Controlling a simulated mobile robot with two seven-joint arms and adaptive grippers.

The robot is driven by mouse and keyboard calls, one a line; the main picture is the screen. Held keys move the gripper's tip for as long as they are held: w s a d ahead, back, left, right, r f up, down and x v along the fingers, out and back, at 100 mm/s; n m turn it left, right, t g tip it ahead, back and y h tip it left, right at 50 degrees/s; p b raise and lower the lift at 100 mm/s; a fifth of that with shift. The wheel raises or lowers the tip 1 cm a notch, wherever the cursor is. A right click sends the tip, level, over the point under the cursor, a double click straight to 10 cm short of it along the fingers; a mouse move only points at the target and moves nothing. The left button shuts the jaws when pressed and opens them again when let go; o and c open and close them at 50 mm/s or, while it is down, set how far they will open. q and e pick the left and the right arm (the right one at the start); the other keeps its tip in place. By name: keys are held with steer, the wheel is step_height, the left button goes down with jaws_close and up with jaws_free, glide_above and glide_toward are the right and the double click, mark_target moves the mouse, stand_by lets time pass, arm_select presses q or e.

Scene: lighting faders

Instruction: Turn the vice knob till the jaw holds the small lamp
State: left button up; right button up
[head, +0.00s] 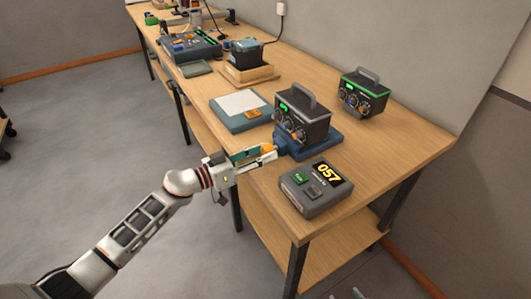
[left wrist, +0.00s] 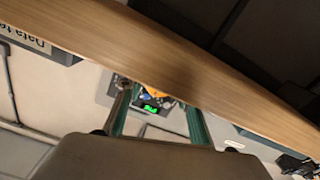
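The small lamp (head: 303,120), a dark box with a grey handle and round dials, stands at the blue vice (head: 325,143) near the table's front edge. An orange knob (head: 269,147) sticks out from the vice's left side. My left gripper (head: 262,154) is at the knob, its fingers apart on either side; contact cannot be told. In the left wrist view the two teal fingers stand well apart, with the lamp's green display (left wrist: 150,108) and some orange between them. The jaw's gap to the lamp is hidden.
A grey unit (head: 313,190) reading 057 stands at the table's near end. A similar green-trimmed box (head: 362,93) stands behind right. A blue-grey pad with a white sheet (head: 240,104) lies left of the lamp. The table's right end (head: 405,145) is clear.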

arm_select(q)
steer(key=shift+w+d, duration=0.35)
steer(key=shift+d, duration=0.15)
steer(key=c, duration=0.8)
steer(key=shift+r+m+p, duration=0.1)
steer(key=shift+m+p, duration=0.7)
steer(key=shift+m, duration=0.4)
steer(key=shift+m+p, duration=0.35)
steer(key=shift+m, duration=1.35)
steer(key=shift+c, duration=0.2)
steer(key=o, duration=0.8)
steer(key=shift+a, duration=0.1)
steer(key=shift+o, duration=0.2)
